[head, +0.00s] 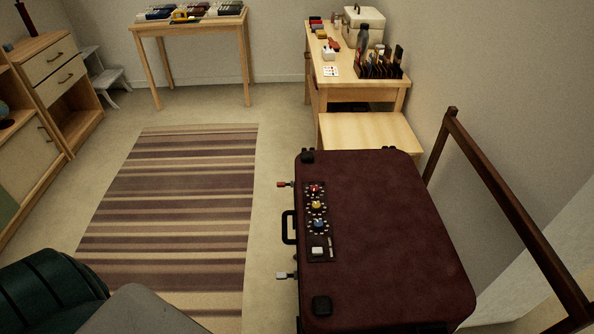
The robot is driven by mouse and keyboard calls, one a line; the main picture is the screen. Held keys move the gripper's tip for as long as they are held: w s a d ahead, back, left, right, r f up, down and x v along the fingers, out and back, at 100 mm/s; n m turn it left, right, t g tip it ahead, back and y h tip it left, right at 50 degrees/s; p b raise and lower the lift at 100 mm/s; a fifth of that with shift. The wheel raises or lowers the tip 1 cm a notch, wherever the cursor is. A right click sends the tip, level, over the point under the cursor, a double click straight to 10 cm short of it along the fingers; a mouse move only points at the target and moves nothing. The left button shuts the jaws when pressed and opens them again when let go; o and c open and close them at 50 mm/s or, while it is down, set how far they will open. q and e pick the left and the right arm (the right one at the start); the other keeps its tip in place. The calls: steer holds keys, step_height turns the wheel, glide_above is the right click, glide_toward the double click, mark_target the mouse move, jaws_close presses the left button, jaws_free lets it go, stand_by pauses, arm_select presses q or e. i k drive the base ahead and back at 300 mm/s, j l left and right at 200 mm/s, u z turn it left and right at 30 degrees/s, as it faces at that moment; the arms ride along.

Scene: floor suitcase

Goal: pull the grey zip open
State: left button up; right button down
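A dark maroon suitcase (390,235) lies flat and closed at the right of the middle in the head view. On its left edge, a grey zip pull (284,275) sticks out below the black handle (289,227). A red zip pull (284,184) sticks out above the handle. A dark panel on the lid carries a red dial (315,190), a yellow dial (316,206), a blue dial (318,224) and a white button (317,251). Neither of my grippers is in view.
A striped rug (170,210) lies on open floor left of the suitcase. A wooden bench (370,130) and a cluttered desk (345,85) stand behind it. A dark wooden frame (510,205) stands close on the right. A dark green padded object (50,295) is at lower left.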

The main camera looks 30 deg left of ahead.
mark_target(280, 276)
steer(key=u, duration=1)
